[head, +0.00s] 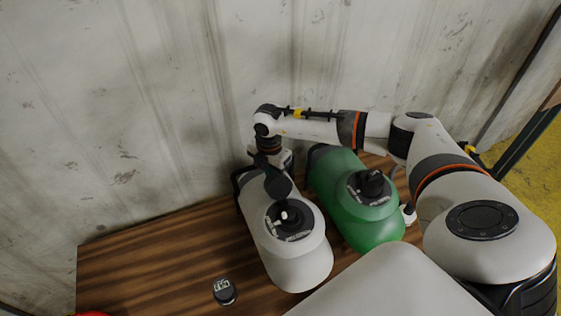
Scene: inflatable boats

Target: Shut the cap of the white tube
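The white tube (301,263) lies on the wooden table, with a black valve (290,221) on its upper face. The valve's round black cap (278,187) stands raised at the wall side, and a small pale centre shows in the uncovered opening. My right arm reaches in from the right, and its gripper (272,163) points down just behind the raised cap, close to it. The fingertips are mostly hidden, so I cannot tell whether they touch the cap or are open. My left gripper is not in view.
A green tube (352,214) with a black valve (371,187) lies right of the white one, under my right arm. A small black round piece (225,291) and the edge of a red thing (92,314) are at the front left. The table's left part (150,260) is clear; a wall stands behind.

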